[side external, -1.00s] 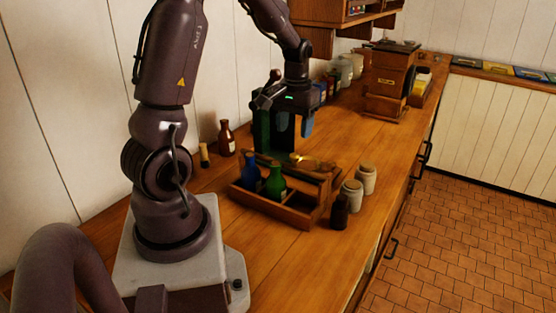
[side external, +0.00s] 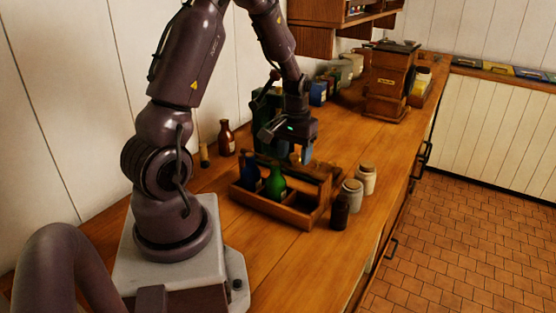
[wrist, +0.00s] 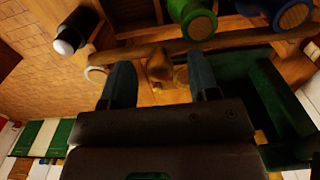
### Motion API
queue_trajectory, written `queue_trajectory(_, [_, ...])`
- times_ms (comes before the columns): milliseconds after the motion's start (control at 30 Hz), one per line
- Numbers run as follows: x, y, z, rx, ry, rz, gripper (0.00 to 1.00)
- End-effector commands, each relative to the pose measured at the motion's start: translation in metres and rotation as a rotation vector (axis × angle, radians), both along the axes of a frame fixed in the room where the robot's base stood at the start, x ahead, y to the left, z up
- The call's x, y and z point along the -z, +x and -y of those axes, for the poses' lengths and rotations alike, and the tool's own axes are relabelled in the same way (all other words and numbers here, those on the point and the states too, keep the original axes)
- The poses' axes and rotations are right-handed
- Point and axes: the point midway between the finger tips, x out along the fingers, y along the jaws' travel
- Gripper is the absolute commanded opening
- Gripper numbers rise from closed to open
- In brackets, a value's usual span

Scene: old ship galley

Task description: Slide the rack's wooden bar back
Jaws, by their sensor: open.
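The wooden rack (side external: 300,214) stands on the counter, with a blue bottle (side external: 249,172) and a green bottle (side external: 275,183) in its left part. Its wooden bar (wrist: 235,40) runs across the wrist view, with a rounded wooden piece (wrist: 159,66) midway along it. My gripper (side external: 300,155) is low over the rack's far side in the side view, partly hiding the bar. In the wrist view my gripper (wrist: 160,75) is open, its two blue fingers apart on either side of the wooden piece. Nothing is clearly held. Contact cannot be told.
A dark bottle (side external: 340,212) and two cork-lidded jars (side external: 352,192) stand close to the rack's right end. A brown bottle (side external: 226,138) stands by the wall. A tall dark green object (side external: 265,110) is behind my gripper. The counter's front right is clear.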

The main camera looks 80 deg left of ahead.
Motion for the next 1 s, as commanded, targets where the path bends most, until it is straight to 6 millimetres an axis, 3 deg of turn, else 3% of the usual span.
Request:
queue_trajectory(67, [0.000,0.000,0.000,0.000,0.000,0.000,0.55])
queue_trajectory(267, [0.000,0.000,0.000,0.000,0.000,0.000,0.12])
queue_trajectory(300, [0.000,0.000,0.000,0.000,0.000,0.000,0.08])
queue_trajectory(1000, [-0.001,0.026,-0.027,-0.001,0.002,0.002,0.08])
